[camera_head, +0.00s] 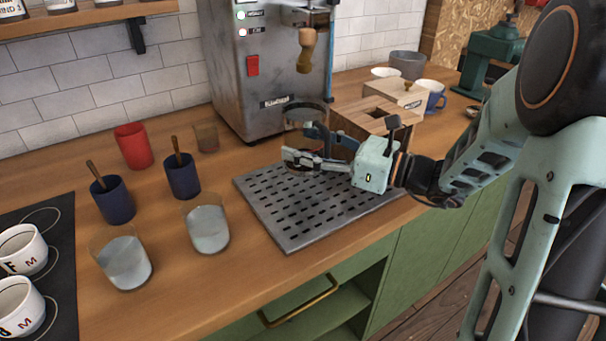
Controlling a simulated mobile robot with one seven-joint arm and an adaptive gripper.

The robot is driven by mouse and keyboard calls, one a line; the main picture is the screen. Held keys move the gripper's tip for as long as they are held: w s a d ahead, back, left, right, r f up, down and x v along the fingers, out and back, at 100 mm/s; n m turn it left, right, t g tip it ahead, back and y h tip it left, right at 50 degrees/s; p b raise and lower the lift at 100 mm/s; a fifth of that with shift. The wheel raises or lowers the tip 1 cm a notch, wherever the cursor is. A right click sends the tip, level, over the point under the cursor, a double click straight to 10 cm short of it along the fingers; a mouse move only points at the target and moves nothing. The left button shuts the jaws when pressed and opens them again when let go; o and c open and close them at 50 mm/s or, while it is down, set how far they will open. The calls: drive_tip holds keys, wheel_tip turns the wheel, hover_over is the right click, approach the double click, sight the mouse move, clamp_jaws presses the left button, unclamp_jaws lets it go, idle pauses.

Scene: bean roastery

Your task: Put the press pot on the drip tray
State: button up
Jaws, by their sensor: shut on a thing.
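The press pot (305,116) is a clear glass vessel with a dark rim band. It looks upright over the back part of the drip tray. My gripper (299,158) is shut on it, reaching in from the right, and its fingers hide much of the pot's lower part. I cannot tell whether the pot's base touches the tray. The drip tray (291,228) is a flat grey metal plate with rows of slots, lying on the wooden counter near its front edge.
A steel machine (262,99) stands behind the tray, and a wooden box (358,120) behind my gripper. Two water glasses (207,228), dark blue cups (183,178) and a red cup (133,146) stand left. White mugs (20,250) sit on a black mat.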

sight(305, 168)
drive_tip(key=shift+f+b, duration=0.65)
drive_tip(key=shift+f, duration=2.05)
drive_tip(key=shift+f, duration=0.15)
drive_tip(key=o, duration=1.2)
drive_tip(key=shift+o, duration=0.2)
drive_tip(key=shift+s+d, duration=0.1)
drive_tip(key=shift+d, duration=0.1)
drive_tip(key=p+v, duration=0.1)
drive_tip(key=v, duration=1)
drive_tip(key=shift+s+d, duration=0.2)
drive_tip(key=shift+d, duration=0.05)
